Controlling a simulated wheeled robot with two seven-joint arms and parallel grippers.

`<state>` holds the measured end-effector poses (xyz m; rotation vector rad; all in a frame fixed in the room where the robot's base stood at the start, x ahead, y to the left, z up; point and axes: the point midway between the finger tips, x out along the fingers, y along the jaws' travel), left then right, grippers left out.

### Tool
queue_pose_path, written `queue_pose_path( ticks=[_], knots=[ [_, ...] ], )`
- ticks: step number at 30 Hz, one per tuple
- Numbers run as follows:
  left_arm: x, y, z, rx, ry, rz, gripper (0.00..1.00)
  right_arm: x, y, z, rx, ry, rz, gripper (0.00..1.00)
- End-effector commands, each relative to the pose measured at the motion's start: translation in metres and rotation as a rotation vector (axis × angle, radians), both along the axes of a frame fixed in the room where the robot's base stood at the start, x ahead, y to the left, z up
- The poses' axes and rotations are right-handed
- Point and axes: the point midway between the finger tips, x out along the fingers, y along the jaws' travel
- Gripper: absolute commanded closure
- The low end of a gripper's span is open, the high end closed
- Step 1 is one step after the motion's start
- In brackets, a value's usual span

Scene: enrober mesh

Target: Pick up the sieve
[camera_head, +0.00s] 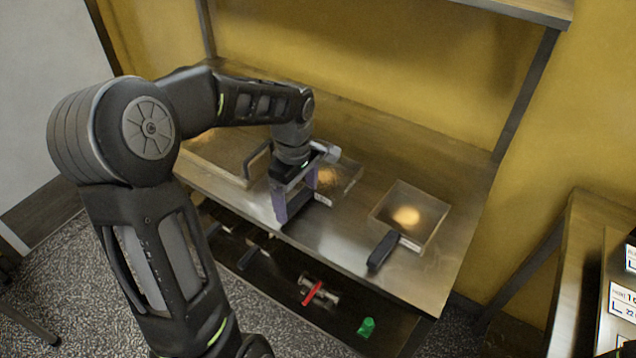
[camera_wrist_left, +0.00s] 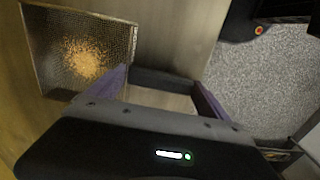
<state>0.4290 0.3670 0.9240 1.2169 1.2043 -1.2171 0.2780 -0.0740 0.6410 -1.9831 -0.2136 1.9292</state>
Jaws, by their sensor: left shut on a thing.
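The sieve (camera_wrist_left: 112,30) is a square metal frame with a fine mesh and a bright brownish patch in its middle; in the head view its frame (camera_head: 345,178) is on the steel table, partly behind my gripper. My left gripper (camera_head: 296,200) comes down over its dark handle. In the left wrist view the two purple fingers (camera_wrist_left: 163,97) stand apart, with the dark handle (camera_wrist_left: 165,78) between them. The gripper is shut on the handle. The frame seems to be at table level; I cannot tell whether it is lifted. My right gripper is not in view.
A similar square pan with a dark handle (camera_head: 410,212) lies to the right, and another (camera_head: 215,150) to the left. A red-handled fitting (camera_head: 315,292) and a green piece (camera_head: 367,327) are on the lower shelf. An upper shelf (camera_head: 520,10) overhangs the back.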

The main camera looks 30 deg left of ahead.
Motion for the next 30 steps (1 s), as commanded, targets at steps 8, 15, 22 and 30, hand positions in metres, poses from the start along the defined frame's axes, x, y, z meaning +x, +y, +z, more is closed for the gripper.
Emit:
queue_pose_path(
  ticks=[8, 15, 22, 30],
  knots=[
    [0.000, 0.000, 0.000, 0.000, 0.000, 0.000, 0.52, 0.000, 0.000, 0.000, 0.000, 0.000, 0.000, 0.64],
    [0.000, 0.000, 0.000, 0.000, -0.001, 0.000, 0.56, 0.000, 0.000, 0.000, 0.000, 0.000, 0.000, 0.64],
    [0.002, 0.001, 0.016, 0.003, -0.005, -0.001, 0.56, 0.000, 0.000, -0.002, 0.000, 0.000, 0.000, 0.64],
    [0.002, 0.001, 0.066, 0.003, -0.007, 0.000, 0.56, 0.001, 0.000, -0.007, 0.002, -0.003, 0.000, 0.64]
  ],
)
